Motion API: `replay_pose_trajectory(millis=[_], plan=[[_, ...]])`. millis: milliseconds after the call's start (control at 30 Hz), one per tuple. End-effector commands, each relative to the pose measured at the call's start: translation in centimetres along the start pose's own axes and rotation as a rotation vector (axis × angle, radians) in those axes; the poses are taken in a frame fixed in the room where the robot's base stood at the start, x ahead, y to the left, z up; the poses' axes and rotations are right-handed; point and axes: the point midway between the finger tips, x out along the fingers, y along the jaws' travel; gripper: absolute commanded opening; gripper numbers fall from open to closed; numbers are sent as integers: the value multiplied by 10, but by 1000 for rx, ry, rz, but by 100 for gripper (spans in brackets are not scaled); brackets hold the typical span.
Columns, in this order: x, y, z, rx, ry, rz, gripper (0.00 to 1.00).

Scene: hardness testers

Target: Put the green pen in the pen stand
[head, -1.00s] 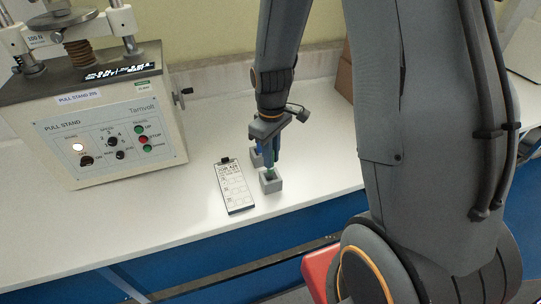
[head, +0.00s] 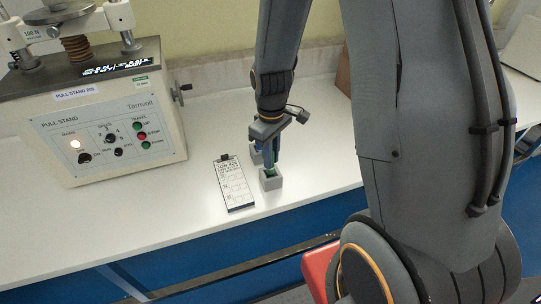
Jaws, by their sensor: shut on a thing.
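My gripper (head: 270,161) points down over the bench, shut on the green pen, of which only a small green part (head: 270,174) shows below the fingers. A small grey block-shaped holder (head: 271,184), which looks like the pen stand, sits right below the fingertips near the bench's front edge. The green part shows at the holder's top opening; I cannot tell how deep it reaches. A second grey piece (head: 256,158) shows behind and left of the fingers, mostly hidden by them.
A clipboard with a printed sheet (head: 234,185) lies just left of the holder. The pull stand tester (head: 110,140) stands at the left of the white bench (head: 130,220). A brown box (head: 343,75) is at the back, partly behind my arm.

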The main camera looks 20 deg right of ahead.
Motion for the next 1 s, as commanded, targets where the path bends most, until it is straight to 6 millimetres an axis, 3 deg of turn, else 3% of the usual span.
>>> replay_pose_trajectory(millis=[1000], plan=[[28, 0, 0, 0, 0, 0, 0]])
